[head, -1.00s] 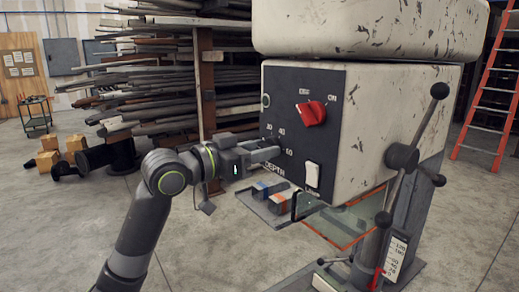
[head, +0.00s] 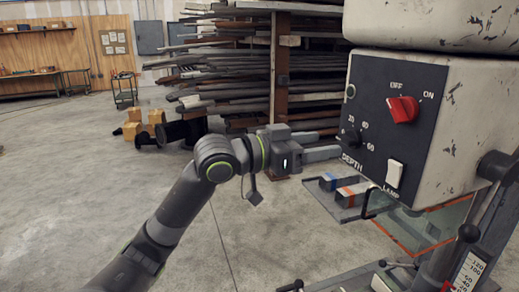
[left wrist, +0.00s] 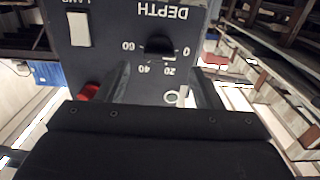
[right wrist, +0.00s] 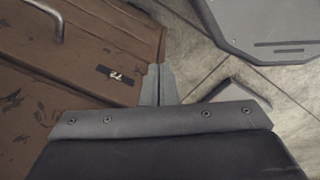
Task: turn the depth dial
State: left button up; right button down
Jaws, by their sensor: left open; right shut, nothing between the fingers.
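The black depth dial (head: 351,137) is on the dark control panel (head: 372,176), above the word DEPTH, with 20, 40 and 60 beside it. My left gripper (head: 336,142) is open and empty, its fingertips just left of the dial and short of the panel. In the left wrist view the dial (left wrist: 160,46) appears upside down, beyond and between the two spread fingers (left wrist: 162,78), apart from them. A pale mark shows on its lower edge, on the side toward 20. My right gripper (right wrist: 159,70) is shut and empty, seen only in its wrist view.
A red switch (head: 403,109), a white lamp switch (head: 394,173) and a green-ringed button (head: 350,91) share the panel. Below is a tray (head: 338,203) with colored blocks. A rack of metal bars (head: 225,75) stands behind. A brown box (right wrist: 85,50) lies under my right gripper.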

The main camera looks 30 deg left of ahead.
pick_arm(q)
jog(key=p+v, duration=1)
jog(key=v, duration=0.2)
dwell(1.1)
dwell(0.5)
